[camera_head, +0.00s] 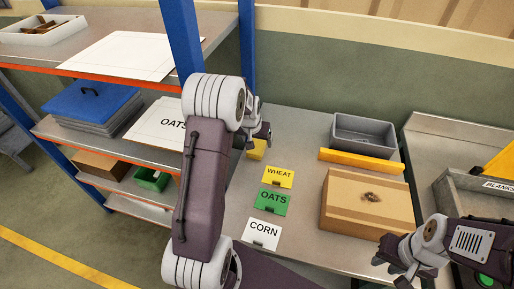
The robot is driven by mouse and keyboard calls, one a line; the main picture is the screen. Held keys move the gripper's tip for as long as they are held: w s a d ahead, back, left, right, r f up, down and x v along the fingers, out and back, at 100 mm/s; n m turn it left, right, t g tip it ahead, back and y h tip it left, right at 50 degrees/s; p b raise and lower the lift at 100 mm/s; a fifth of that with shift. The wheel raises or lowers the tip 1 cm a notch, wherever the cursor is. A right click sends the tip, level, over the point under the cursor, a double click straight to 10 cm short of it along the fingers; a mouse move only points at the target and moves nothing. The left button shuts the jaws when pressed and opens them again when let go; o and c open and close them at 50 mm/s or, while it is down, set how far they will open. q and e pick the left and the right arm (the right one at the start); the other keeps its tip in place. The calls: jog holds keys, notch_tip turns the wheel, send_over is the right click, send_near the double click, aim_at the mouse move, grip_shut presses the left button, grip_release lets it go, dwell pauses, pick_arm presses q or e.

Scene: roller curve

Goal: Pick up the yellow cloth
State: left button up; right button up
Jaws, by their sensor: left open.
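A small yellow thing (257,149), which looks like the yellow cloth, is on the grey metal bench near its back left. My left arm and gripper hide part of it, so its full shape does not show. My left gripper (262,136) is open, just over or beside the yellow thing; I cannot tell whether they touch. My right gripper (393,267) is at the lower right, by the bench's front edge and away from the yellow thing; its finger gap is not clear.
A cardboard box (367,203), a yellow bar (361,161) and a grey bin (363,134) are to the right. A blue-post shelf (184,40) stands left.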

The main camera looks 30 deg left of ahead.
aim_at(257, 146)
pick_arm(q)
jog(key=p+x, duration=0.1)
jog(key=x, duration=0.3)
jog(key=shift+w+a+f, duration=0.1)
jog(key=shift+a+f, duration=0.1)
jog(key=shift+f, duration=0.05)
jog(key=shift+w+f, duration=0.2)
jog(key=shift+f, duration=0.1)
jog(key=shift+s, duration=0.1)
jog(key=shift+f, duration=0.25)
jog(key=shift+c, duration=0.4)
